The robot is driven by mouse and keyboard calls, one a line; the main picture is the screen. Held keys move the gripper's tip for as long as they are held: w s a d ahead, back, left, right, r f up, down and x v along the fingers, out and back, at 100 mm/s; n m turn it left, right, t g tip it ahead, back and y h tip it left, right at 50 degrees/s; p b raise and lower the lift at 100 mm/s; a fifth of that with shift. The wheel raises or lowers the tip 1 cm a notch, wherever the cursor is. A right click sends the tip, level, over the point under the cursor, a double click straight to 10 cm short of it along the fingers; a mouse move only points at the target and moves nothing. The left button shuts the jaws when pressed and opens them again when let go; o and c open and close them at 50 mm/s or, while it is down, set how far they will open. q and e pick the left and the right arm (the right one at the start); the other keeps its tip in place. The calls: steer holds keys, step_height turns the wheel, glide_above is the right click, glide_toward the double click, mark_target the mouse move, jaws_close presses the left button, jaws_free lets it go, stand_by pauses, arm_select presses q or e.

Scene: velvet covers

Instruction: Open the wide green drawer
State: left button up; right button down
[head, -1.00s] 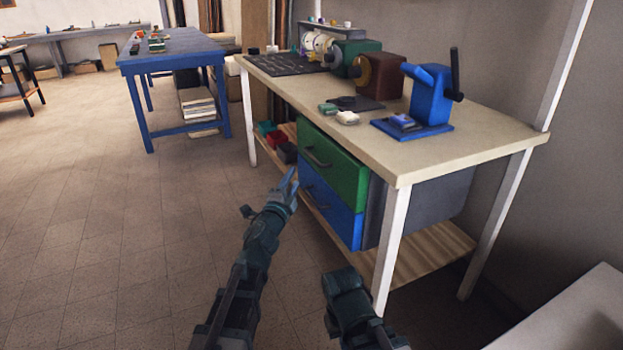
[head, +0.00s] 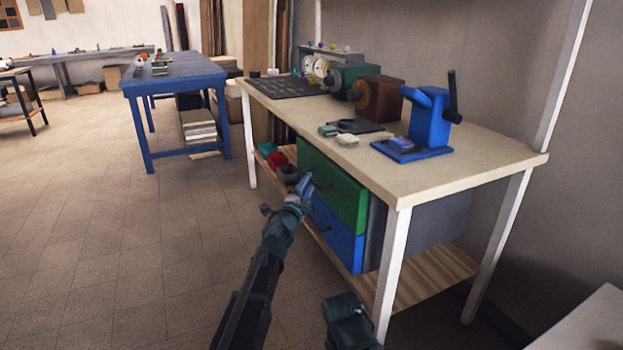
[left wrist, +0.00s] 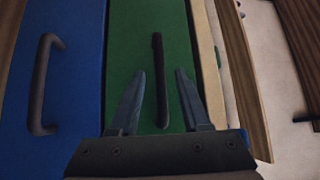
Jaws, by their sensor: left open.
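The wide green drawer (head: 338,187) is the upper one under the workbench, above a blue drawer (head: 338,236). It looks shut. In the left wrist view the green drawer front (left wrist: 120,45) has a dark bar handle (left wrist: 160,70). My left gripper (head: 305,184) is at the drawer front in the head view. In the left wrist view its two fingers (left wrist: 157,100) are open, one on each side of the handle's line, with no grip on it. The right arm shows at the bottom of the head view, but its gripper cannot be made out.
The workbench top (head: 450,160) carries a blue vise (head: 429,122) and machines. Its white front leg (head: 391,270) stands right of the drawers. Small bins (head: 277,158) sit on the lower shelf. The blue drawer's handle (left wrist: 40,85) is beside the green one. Floor at left is clear.

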arm_select(q)
steer(key=shift+x, duration=1.75)
steer(key=shift+c, duration=0.2)
jaws_close()
